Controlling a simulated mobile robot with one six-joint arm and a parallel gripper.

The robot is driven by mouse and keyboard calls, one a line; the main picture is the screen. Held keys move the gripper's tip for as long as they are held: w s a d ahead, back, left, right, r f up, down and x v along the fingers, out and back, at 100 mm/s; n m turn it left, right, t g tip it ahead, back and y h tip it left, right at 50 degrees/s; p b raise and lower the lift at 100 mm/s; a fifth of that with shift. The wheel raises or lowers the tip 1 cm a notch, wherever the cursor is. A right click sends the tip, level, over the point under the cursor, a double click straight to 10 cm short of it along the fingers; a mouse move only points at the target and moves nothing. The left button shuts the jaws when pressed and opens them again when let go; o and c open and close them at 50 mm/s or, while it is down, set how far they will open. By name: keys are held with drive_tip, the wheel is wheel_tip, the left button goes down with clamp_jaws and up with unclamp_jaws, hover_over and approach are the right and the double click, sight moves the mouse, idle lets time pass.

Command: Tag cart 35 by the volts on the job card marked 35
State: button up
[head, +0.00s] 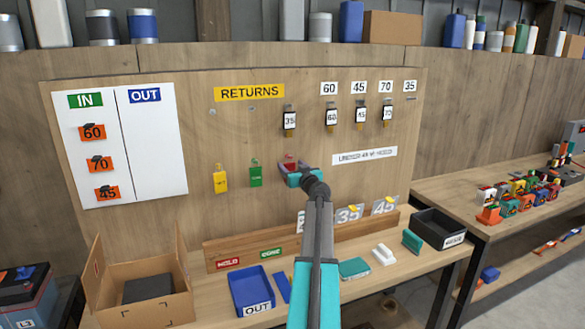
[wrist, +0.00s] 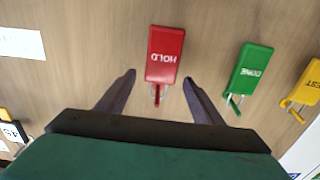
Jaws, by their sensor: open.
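My gripper (wrist: 159,78) is open, its fingers on either side of the lower end of a red HOLD tag (wrist: 166,50), which hangs on the board. I cannot tell whether they touch it. In the head view my gripper (head: 303,178) covers part of that tag (head: 290,161). A green DONE tag (wrist: 250,68) and a yellow TEST tag (wrist: 302,85) hang beside it. A card marked 35 (head: 349,215) stands on the lower ledge beside one marked 45 (head: 384,207); my arm partly hides another. No volts figure is readable. A black-framed 35 tag (head: 290,121) hangs near the RETURNS sign (head: 249,92).
Tags 60, 45 and 70 hang under matching labels; the hook under label 35 (head: 410,86) is empty. An IN/OUT panel (head: 155,150) carries orange tags 60, 70 and 45. A cardboard box (head: 140,307), blue OUT tray (head: 251,290) and black bin (head: 439,229) stand on the bench.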

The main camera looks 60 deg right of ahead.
drive_tip(key=c, duration=1.3)
drive_tip(key=shift+r+b, duration=0.4)
drive_tip(key=shift+b, duration=0.15)
drive_tip(key=shift+a, duration=0.1)
drive_tip(key=shift+r+b+v, duration=0.2)
drive_tip(key=shift+b+v, duration=0.15)
drive_tip(key=shift+v, duration=0.45)
drive_tip(key=shift+r+b+v, duration=0.15)
drive_tip(key=shift+b+v, duration=0.15)
drive_tip(key=shift+v, duration=0.45)
drive_tip(key=shift+r+b+v, duration=0.2)
drive_tip(key=shift+b+v, duration=0.15)
drive_tip(key=shift+v, duration=0.45)
drive_tip(key=shift+b+v, duration=1.4)
drive_tip(key=shift+v, duration=1.1)
